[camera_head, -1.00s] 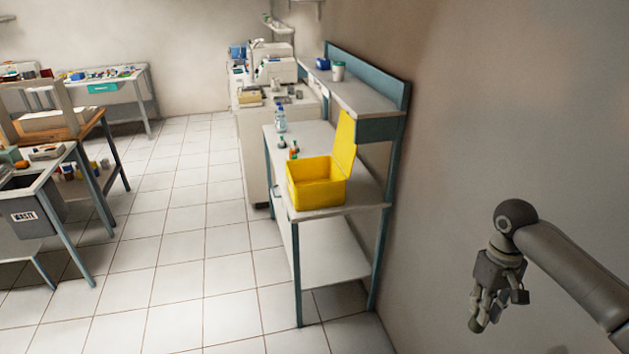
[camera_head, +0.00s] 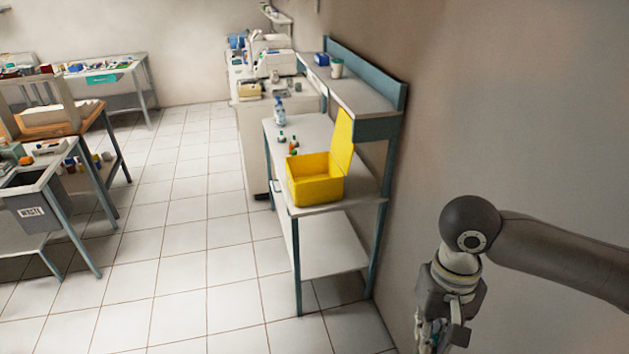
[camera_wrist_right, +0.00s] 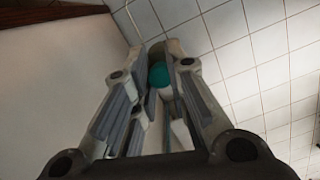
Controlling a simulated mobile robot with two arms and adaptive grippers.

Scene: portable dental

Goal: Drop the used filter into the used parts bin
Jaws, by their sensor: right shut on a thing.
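My right gripper (camera_head: 437,340) hangs pointing down at the lower right of the head view, partly cut off by the bottom edge. In the right wrist view the gripper (camera_wrist_right: 163,50) is shut on the used filter (camera_wrist_right: 159,76). Only a teal end and some white of the filter show between the fingers. A yellow bin (camera_head: 318,189), which looks like the used parts bin, stands on the blue-legged bench with its lid raised. The gripper is to the right of the bin and clear of it. My left gripper is not in view.
The bench (camera_head: 358,204) stands along the right wall, with small bottles (camera_head: 292,146) behind the bin and a raised shelf (camera_head: 366,99). A box labelled WASTE (camera_head: 33,212) is at the far left. The tiled floor (camera_head: 190,250) between is clear.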

